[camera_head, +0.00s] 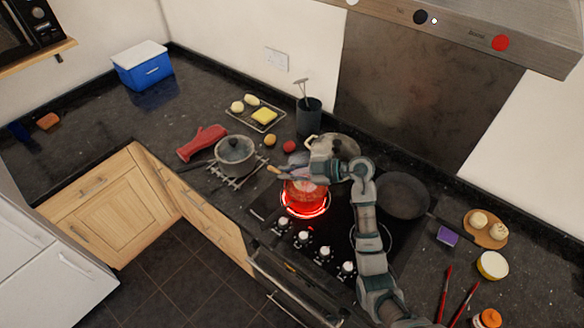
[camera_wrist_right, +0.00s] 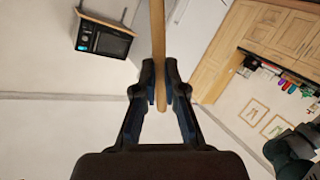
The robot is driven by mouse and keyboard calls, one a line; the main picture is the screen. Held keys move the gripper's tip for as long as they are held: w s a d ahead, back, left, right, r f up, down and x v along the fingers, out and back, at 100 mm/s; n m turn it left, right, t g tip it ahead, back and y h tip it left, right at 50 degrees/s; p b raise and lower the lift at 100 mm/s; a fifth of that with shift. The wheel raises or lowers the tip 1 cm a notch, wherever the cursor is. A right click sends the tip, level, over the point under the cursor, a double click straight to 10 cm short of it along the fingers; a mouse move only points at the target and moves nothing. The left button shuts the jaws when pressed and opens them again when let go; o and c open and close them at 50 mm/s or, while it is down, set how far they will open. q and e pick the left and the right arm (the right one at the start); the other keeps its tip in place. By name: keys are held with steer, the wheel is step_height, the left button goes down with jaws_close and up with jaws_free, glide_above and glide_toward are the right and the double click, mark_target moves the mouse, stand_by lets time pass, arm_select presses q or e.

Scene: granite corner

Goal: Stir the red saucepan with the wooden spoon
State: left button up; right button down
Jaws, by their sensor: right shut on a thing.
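The red saucepan (camera_head: 306,193) sits on the glowing front-left burner of the black hob, partly hidden by my right gripper and arm. My right gripper (camera_head: 284,174) is above the pan and shut on the wooden spoon. In the right wrist view the spoon's handle (camera_wrist_right: 158,38) runs between the closed fingers (camera_wrist_right: 161,88). In the head view only a short end of the spoon (camera_head: 272,169) shows at the gripper; its lower end is hidden. I cannot tell whether it touches the pan's inside. My left gripper is not in view.
A pale lidded pot (camera_head: 334,147) is behind my arm, and a dark frying pan (camera_head: 402,196) is to the right. A utensil holder (camera_head: 309,118) stands at the back. The left counter has free room.

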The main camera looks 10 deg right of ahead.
steer(key=w+d+f+b, duration=0.2)
steer(key=w+d+f, duration=0.1)
steer(key=f, duration=0.5)
steer(key=shift+w+d+f+b, duration=0.15)
steer(key=shift+d+f+b, duration=0.25)
